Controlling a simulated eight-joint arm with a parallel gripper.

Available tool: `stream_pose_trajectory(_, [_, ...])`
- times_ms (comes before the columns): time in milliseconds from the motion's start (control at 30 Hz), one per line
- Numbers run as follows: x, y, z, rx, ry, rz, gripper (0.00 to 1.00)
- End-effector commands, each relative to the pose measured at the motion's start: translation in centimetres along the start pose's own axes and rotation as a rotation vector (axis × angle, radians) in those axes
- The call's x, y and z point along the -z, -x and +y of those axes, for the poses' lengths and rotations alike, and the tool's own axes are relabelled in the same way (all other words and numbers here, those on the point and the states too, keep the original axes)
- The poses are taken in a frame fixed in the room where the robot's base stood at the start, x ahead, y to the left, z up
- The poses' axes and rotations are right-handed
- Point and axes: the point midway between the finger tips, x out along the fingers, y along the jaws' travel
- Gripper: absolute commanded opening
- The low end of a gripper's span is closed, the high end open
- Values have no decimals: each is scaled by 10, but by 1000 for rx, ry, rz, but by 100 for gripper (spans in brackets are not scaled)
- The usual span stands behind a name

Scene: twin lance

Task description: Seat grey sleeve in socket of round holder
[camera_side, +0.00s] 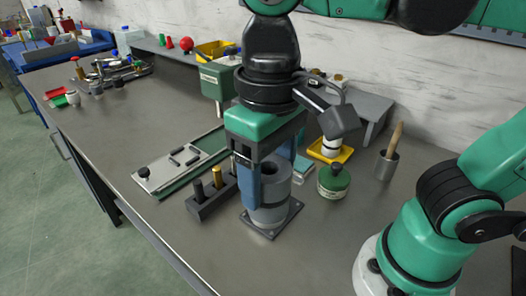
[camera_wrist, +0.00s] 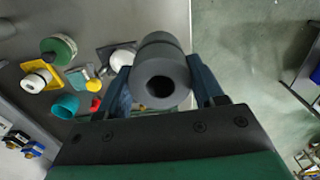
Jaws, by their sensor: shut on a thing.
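My gripper (camera_side: 270,185), with blue fingers, points down and is shut on the grey sleeve (camera_side: 279,188). The sleeve is a thick, upright cylinder with a hole in its top. In the wrist view the sleeve (camera_wrist: 154,93) sits between both fingers of my gripper (camera_wrist: 162,88), its dark bore facing the camera. Directly below it in the side view is the round holder (camera_side: 268,215), a grey cylinder on a square dark base plate (camera_side: 285,226). The sleeve's lower end meets or overlaps the holder's top in the picture. The socket is hidden, so I cannot tell how deep the sleeve sits.
A dark block with upright pegs (camera_side: 212,196) stands close left of the holder. A green round container (camera_side: 333,183) and a grey cup with a wooden handle (camera_side: 387,165) stand to the right. A flat metal plate (camera_side: 168,172) lies further left. Bench in front is clear.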

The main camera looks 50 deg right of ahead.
Motion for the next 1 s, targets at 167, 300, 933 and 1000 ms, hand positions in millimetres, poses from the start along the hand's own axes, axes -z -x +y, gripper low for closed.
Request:
stream_pose_trajectory(167, [2, 17, 1, 0, -15, 0, 3])
stream_pose_trajectory(300, [19, 25, 16, 0, -156, 0, 3])
stream_pose_trajectory(933, [77, 8, 103, 0, -808, 1, 3])
stream_pose_trajectory(1000, [77, -9, 103, 0, -807, 1, 3])
